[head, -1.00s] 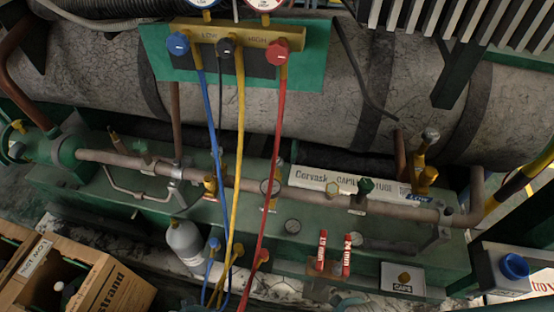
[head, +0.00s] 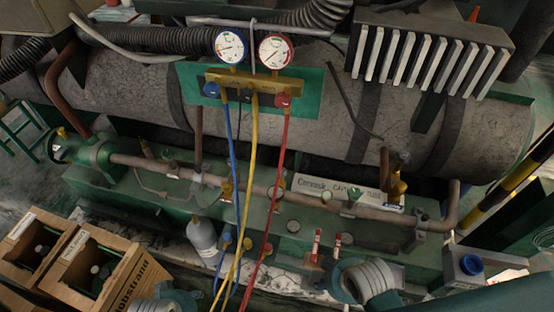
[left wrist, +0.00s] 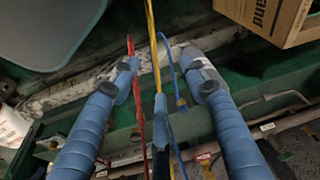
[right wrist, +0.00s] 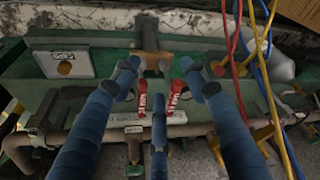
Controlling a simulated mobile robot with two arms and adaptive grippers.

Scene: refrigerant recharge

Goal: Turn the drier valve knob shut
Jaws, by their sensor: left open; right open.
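Several valve knobs sit along the grey pipe on the green skid. A green knob (head: 355,193) and a brass valve (head: 398,185) stand by the white label strip, and a yellow knob (head: 62,132) is at the far left end. I cannot tell which is the drier valve knob. Parts of both grippers show low in the head view.
The gauge manifold (head: 255,85) hangs at the back. Its blue (head: 231,150), yellow (head: 250,160) and red (head: 279,150) hoses drop across the pipe. A grey bottle (head: 202,238) stands at the skid front. Cardboard boxes (head: 130,290) are at the lower left.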

